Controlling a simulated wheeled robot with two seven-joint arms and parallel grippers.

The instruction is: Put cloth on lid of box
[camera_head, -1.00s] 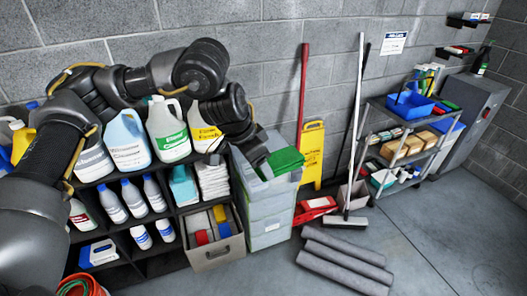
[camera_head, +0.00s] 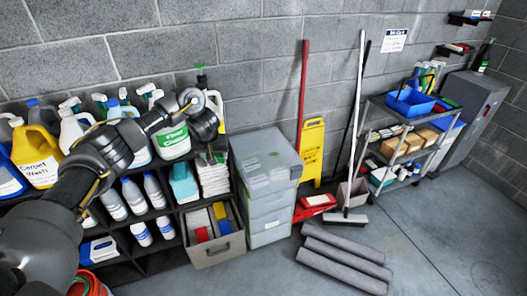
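The box is a stack of grey translucent drawers, with its pale lid (camera_head: 262,150) on top, right of the black shelf. The lid looks bare; I see no green cloth on it. My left arm comes in from the left, over the shelf. My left gripper (camera_head: 213,156) is left of the lid, in front of the white stack of folded cloths (camera_head: 213,179). Its fingers are small and dark, so I cannot tell whether they are open or hold anything. The green cloth cannot be made out now. My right gripper is out of view.
The black shelf (camera_head: 165,212) holds several bottles and a bin (camera_head: 215,247). Right of the box stand a red-handled tool (camera_head: 303,95), a yellow sign (camera_head: 312,150) and a broom (camera_head: 347,216). Grey rolls (camera_head: 340,266) lie on the floor. A loaded cart (camera_head: 410,150) stands farther right.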

